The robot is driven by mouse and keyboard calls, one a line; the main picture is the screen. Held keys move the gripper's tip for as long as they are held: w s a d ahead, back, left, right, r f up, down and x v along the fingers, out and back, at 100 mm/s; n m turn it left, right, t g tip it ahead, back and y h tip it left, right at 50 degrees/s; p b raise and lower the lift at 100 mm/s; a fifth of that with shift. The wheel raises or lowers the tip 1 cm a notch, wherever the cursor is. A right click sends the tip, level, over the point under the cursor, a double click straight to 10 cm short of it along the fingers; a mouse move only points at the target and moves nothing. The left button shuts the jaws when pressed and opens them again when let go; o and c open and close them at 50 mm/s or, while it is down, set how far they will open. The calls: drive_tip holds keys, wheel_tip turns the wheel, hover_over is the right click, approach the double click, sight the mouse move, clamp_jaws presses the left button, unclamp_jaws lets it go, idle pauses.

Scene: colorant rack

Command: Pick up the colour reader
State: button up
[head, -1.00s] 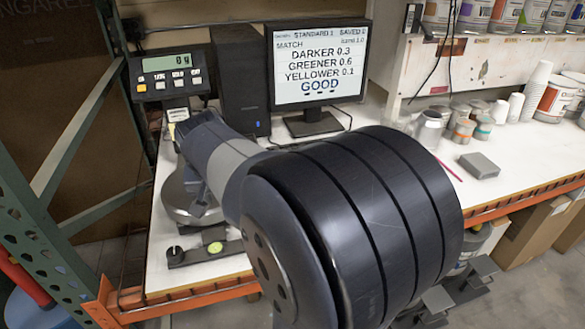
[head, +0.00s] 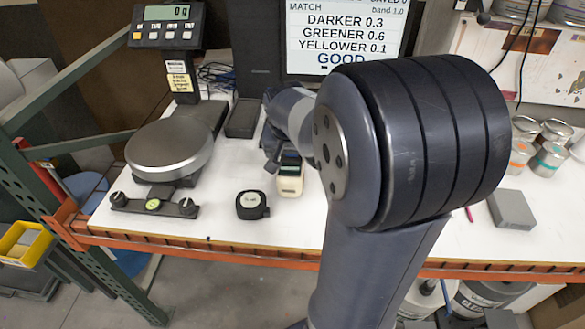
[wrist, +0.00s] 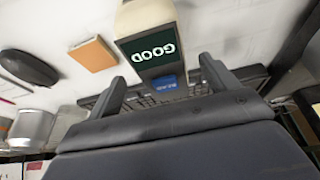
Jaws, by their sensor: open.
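The colour reader (head: 290,182) is a cream handheld device with a dark screen, on the white bench beside my gripper in the head view. In the wrist view the colour reader (wrist: 146,16) shows its dark screen reading GOOD, upside down, and a blue button area at its near end. My gripper (wrist: 163,84) is open, its two dark fingers spread on either side of the reader's near end. No grip on it shows. In the head view my arm hides part of my gripper (head: 273,150).
A black tape measure (head: 252,205) sits just left of the reader. A round scale (head: 168,148) and a level bar (head: 153,205) are farther left. A grey block (head: 511,210) and several small cans are at right. The monitor (head: 345,40) stands behind.

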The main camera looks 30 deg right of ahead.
drive_tip(key=shift+p+x, duration=0.4)
drive_tip(key=shift+x, duration=2.15)
drive_tip(key=shift+s+a+f, duration=0.1)
drive_tip(key=shift+a, duration=0.05)
drive_tip(key=shift+c, duration=0.4)
